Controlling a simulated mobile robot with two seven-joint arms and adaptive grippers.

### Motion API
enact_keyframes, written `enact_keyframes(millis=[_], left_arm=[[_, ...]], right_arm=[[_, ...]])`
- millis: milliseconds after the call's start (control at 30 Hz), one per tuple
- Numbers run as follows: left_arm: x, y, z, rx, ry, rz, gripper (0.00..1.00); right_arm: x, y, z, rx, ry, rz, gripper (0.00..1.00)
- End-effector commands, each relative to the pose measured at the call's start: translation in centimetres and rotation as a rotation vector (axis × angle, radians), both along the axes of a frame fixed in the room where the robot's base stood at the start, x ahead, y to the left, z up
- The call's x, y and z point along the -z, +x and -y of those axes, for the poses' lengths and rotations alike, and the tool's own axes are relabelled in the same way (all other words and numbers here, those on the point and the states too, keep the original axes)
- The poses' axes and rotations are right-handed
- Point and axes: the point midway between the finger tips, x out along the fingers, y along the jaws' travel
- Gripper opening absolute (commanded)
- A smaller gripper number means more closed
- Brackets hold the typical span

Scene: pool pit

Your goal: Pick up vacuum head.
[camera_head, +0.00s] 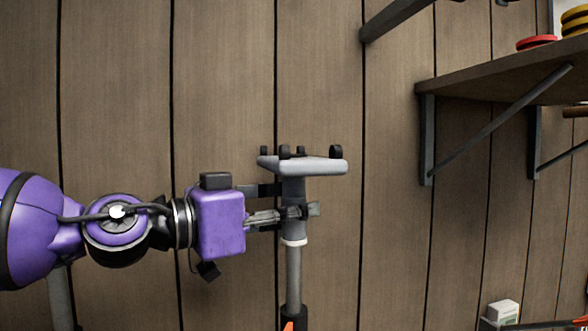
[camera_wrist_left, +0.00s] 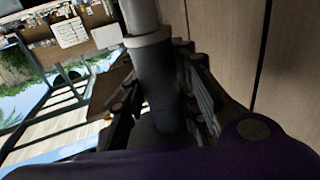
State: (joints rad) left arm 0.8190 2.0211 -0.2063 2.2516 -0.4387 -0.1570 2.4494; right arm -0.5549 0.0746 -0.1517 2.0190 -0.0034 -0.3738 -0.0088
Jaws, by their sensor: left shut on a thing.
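The vacuum head (camera_head: 312,166) is a flat grey plate with small black wheels on its top side. It sits on a grey neck above a white ring and a grey pole (camera_head: 293,270), in front of the wooden wall. My left gripper (camera_head: 292,205) comes in from the left and is shut on the grey neck just below the plate. In the left wrist view the dark neck (camera_wrist_left: 158,85) stands between the two fingers, with the white ring and pole beyond it. The plate does not show clearly there. My right gripper is not in view.
A wall shelf (camera_head: 500,75) on metal brackets is at the upper right, with red and yellow discs (camera_head: 536,42) on it. A dark bar (camera_head: 395,18) juts from the wall above the head. A small white box (camera_head: 502,311) is at the lower right. The wall between is bare.

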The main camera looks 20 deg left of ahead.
Motion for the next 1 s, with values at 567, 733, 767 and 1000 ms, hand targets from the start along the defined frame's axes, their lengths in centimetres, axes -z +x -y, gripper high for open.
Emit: enact_keyframes(millis=[567, 733, 767, 1000], left_arm=[[-2.6, 0.0, 0.0, -0.002, 0.001, 0.005, 0.00], [-6.1, 0.1, -0.1, -0.004, 0.003, 0.003, 0.00], [-6.6, 0.1, -0.1, -0.003, 0.001, 0.002, 0.00], [-9.7, 0.0, 0.0, -0.001, 0.000, 0.001, 0.00]], right_arm=[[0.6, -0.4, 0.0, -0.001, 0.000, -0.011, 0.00], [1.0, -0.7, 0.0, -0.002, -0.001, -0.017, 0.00], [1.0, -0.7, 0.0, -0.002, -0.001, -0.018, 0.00], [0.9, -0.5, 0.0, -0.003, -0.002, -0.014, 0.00]])
